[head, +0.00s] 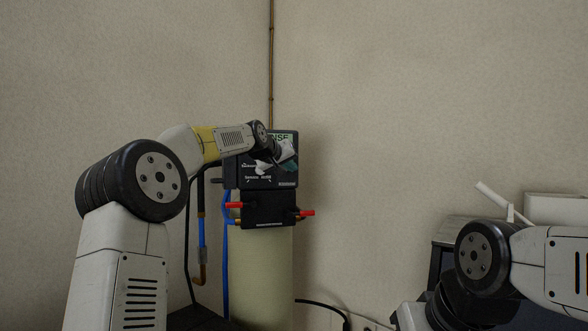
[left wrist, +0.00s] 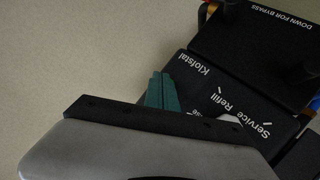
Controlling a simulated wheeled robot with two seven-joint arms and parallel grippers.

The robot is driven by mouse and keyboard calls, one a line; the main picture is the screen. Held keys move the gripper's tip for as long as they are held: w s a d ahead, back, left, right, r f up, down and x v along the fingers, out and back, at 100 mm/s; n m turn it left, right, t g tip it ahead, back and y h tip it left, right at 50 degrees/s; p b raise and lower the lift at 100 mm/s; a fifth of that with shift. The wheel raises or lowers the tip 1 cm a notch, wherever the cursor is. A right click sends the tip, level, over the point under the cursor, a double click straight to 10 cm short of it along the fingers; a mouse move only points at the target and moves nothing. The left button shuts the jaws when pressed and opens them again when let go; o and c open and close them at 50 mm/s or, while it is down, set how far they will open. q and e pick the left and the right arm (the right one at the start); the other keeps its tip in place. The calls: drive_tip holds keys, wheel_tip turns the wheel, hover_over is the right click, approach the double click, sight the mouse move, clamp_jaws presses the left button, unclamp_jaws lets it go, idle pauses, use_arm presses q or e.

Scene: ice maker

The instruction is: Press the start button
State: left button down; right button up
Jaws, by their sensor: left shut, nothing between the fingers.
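The machine's dark control head (head: 245,172) sits on top of a pale tank against the wall. My left arm reaches across its upper part, and my left gripper (head: 290,163) is shut and empty in front of the panel's right side. A greenish display (head: 287,136) with the letters "NSE" shows just above it. In the left wrist view the green fingertips (left wrist: 162,90) are together beside the panel (left wrist: 215,85), which shows the words "Service" and "Refill". I cannot tell whether they touch it. No start button can be made out. My right gripper is not in view.
A black bypass block (head: 268,209) with red handles (head: 307,213) is below the control head. Blue and copper pipes (head: 202,240) run at its left. A thin vertical pipe (head: 271,60) climbs the wall. A white box (head: 556,208) stands at the right, behind my right arm.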

use_arm(q)
drive_tip(key=shift+w+a, duration=0.15)
drive_tip(key=shift+w, duration=0.25)
idle(0.8)
drive_tip(key=shift+s, duration=0.1)
drive_tip(key=shift+s+d, duration=0.3)
drive_tip(key=shift+s, duration=0.45)
drive_tip(key=shift+s+d, duration=0.3)
drive_tip(key=shift+s, duration=0.45)
drive_tip(key=shift+s+d, duration=0.3)
drive_tip(key=shift+s, duration=0.5)
drive_tip(key=shift+s+d, duration=0.3)
drive_tip(key=shift+s, duration=0.45)
drive_tip(key=shift+s, duration=0.1)
drive_tip(key=s+a+f+g+y, duration=0.1)
drive_tip(key=s+a+f+g, duration=0.1)
drive_tip(key=s+f, duration=0.7)
drive_tip(key=s+a+f+m+g+y, duration=0.1)
drive_tip(key=s+a+f+g, duration=0.2)
drive_tip(key=s+f, duration=0.7)
drive_tip(key=s+a+f+g+y, duration=0.1)
drive_tip(key=s+a+f, duration=0.3)
drive_tip(key=s, duration=1.9)
wheel_tip(320, 180, down, 5)
drive_tip(key=shift+s+a+f+m+g, duration=0.15)
drive_tip(key=shift+s+a+m+g, duration=0.2)
drive_tip(key=shift+g, duration=0.35)
